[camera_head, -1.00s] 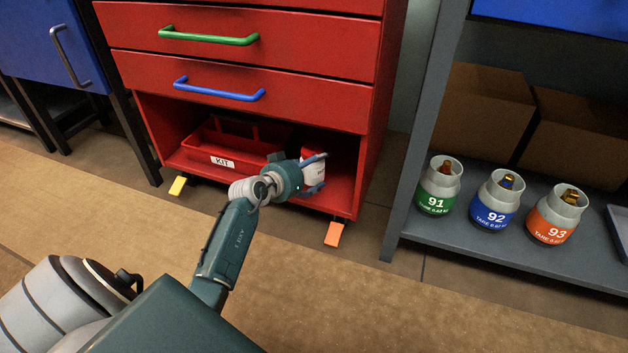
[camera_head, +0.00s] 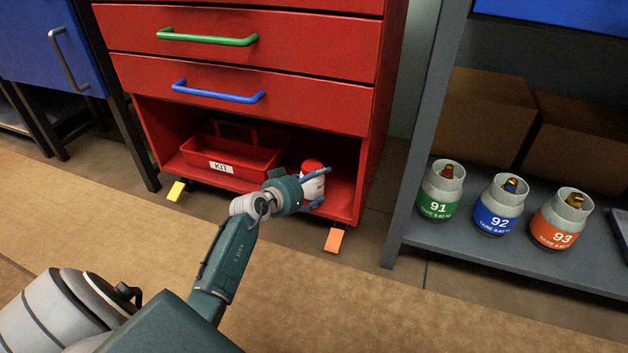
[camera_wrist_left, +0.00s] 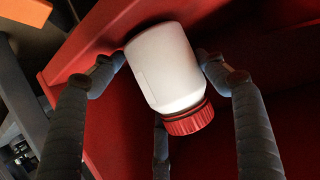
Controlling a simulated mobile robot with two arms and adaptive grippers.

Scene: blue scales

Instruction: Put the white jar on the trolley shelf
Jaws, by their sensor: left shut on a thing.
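The white jar (camera_head: 313,183) with a red lid is at the right part of the open bottom shelf (camera_head: 342,200) of the red trolley. In the left wrist view the jar (camera_wrist_left: 166,68) lies between the fingers, its red lid pointing down in the picture. My left gripper (camera_head: 318,189) is shut on the jar; it also shows in the left wrist view (camera_wrist_left: 160,80). I cannot tell whether the jar's base touches the shelf. My right gripper is not in view.
A red kit box (camera_head: 228,158) stands on the shelf left of the jar. The red drawers (camera_head: 240,60) are above. A grey rack (camera_head: 480,245) at right holds several gas cylinders and brown boxes (camera_head: 480,110). Open floor (camera_head: 330,300) lies in front.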

